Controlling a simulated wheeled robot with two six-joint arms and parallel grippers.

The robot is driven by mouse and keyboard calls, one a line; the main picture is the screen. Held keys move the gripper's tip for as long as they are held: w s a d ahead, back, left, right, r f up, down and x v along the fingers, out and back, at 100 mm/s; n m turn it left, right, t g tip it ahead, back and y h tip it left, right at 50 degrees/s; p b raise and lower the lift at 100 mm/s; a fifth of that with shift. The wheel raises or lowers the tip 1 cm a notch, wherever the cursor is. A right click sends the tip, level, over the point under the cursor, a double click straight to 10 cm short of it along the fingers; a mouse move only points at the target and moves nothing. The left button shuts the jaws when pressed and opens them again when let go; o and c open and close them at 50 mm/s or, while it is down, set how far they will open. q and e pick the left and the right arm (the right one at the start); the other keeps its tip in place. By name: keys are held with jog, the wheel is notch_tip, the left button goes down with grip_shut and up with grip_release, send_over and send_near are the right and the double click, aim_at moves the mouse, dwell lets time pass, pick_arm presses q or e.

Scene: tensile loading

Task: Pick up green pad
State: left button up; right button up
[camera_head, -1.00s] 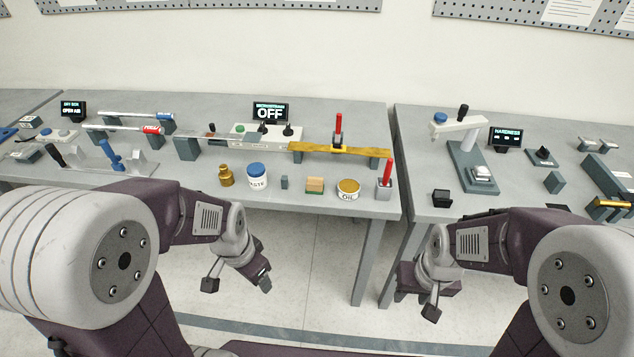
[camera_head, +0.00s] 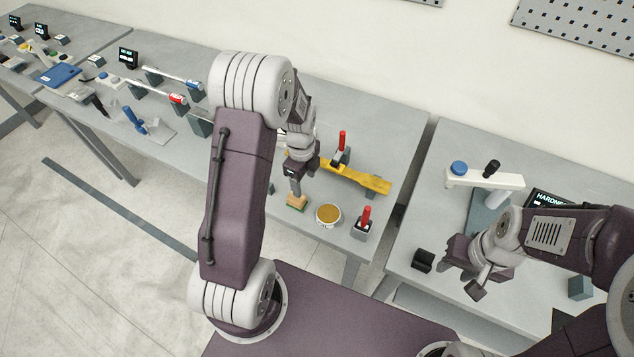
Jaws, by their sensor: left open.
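The green pad (camera_head: 297,204) is a small block with a tan body and some green showing. It sits near the front edge of the middle table, just left of the round yellow-topped tin. My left gripper (camera_head: 296,187) points down right over the pad, its fingers at or just above its top. It is open; I cannot tell whether the fingers touch the pad. My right gripper (camera_head: 462,272) is open and empty, near the front left of the right-hand table.
The oil tin (camera_head: 328,215) stands close to the right of the pad. A red-handled tool in a grey block (camera_head: 364,221) is further right. A yellow bar (camera_head: 355,178) lies behind. My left arm hides the items left of the pad.

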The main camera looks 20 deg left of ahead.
aim_at(297, 199)
pick_arm(q)
jog(key=shift+s+a+r, duration=0.2)
jog(key=shift+s+a, duration=0.25)
jog(key=shift+s, duration=0.15)
jog(key=shift+s+a+r, duration=0.15)
jog(key=shift+s+a, duration=0.3)
jog(key=shift+s, duration=0.1)
jog(key=shift+s+a, duration=0.2)
jog(key=f, duration=0.2)
jog(key=w+d+f+p, duration=0.1)
jog(key=shift+f, duration=0.55)
jog(key=shift+a, duration=0.1)
jog(key=shift+s+a+f+p, duration=0.15)
jog(key=shift+f+p, duration=0.2)
jog(key=shift+f, duration=0.25)
jog(key=shift+s+d+f+p, duration=0.1)
jog(key=shift+f+p, duration=0.2)
jog(key=shift+f, duration=0.3)
notch_tip(297, 199, down, 2)
jog(key=shift+w+f, duration=0.15)
jog(key=shift+f, duration=0.1)
jog(key=shift+w+f, duration=0.15)
jog(key=c, duration=0.6)
grip_shut()
pick_arm(e)
jog(key=r, duration=0.1)
jog(key=s+r, duration=0.1)
jog(key=a+r, duration=0.1)
jog(key=shift+s+r, duration=0.15)
jog(key=shift+r, duration=0.25)
